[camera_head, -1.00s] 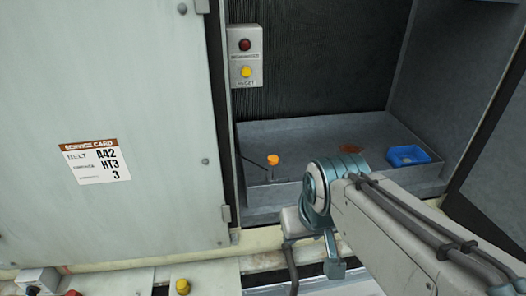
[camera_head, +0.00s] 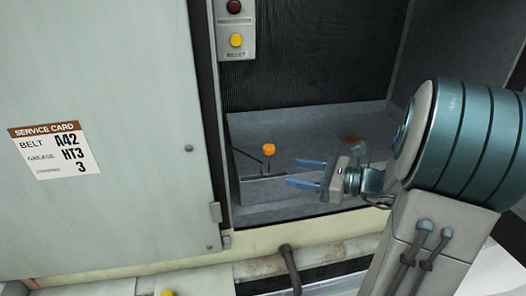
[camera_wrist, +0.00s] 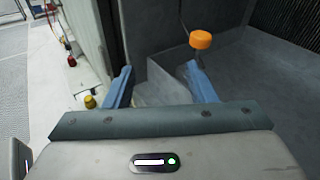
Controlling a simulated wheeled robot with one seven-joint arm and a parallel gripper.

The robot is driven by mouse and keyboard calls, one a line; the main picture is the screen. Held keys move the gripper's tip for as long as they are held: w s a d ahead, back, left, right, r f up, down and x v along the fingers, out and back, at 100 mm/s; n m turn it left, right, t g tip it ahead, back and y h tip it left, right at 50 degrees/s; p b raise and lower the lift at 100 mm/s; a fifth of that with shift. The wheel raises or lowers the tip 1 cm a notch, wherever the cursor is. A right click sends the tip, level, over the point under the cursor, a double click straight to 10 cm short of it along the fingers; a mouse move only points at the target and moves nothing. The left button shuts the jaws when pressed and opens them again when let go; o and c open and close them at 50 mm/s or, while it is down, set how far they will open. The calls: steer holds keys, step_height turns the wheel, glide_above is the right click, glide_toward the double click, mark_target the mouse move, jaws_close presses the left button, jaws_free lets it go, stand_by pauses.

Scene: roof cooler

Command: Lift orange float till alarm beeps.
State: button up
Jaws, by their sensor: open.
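The orange float (camera_head: 269,148) is a small orange knob on a thin dark stem, at the left front of the grey basin inside the cabinet. My gripper (camera_head: 296,172) is open and empty, with two blue fingers pointing left, just right of and slightly below the float. In the wrist view the orange float (camera_wrist: 201,39) is beyond the tip of the right finger, not between the fingers. My gripper (camera_wrist: 160,78) spans the basin's front wall there. Whether a finger touches the stem cannot be told.
A panel on the door post has a red lamp (camera_head: 234,6) and a yellow reset button (camera_head: 236,40). The white cabinet door (camera_head: 110,110) with a service card (camera_head: 54,150) is at the left.

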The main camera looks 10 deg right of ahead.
mark_target(274, 151)
steer(key=w+d+m+t, duration=0.2)
steer(key=d+m+t, duration=0.1)
steer(key=d, duration=0.1)
steer(key=x, duration=0.4)
steer(key=p+x, duration=0.1)
steer(key=x, duration=0.8)
steer(key=shift+w+d+f, duration=0.1)
steer(key=shift+w+f, duration=0.2)
steer(key=shift+w, duration=0.05)
